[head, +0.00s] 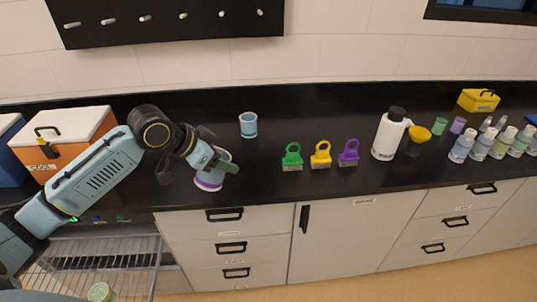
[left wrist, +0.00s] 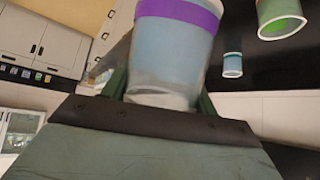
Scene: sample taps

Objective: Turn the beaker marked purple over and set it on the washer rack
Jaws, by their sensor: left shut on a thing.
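The beaker marked purple (head: 209,181) is pale blue with a purple band. It is in my left gripper (head: 214,162), near the front edge of the counter, tilted slightly with its purple-banded end low. I cannot tell if it touches the counter. In the left wrist view the beaker (left wrist: 170,55) fills the top middle, between the fingers of my left gripper (left wrist: 160,100). The washer rack (head: 130,245) is a wire rack below the counter at the lower left. My right gripper is not in view.
A blue beaker (head: 248,126) stands behind the held one. A green-marked beaker (head: 100,292) is at the lower left. Green (head: 292,157), yellow (head: 320,155) and purple (head: 348,153) tags stand to the right. An orange-and-white cooler (head: 75,145) stands left, near my arm.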

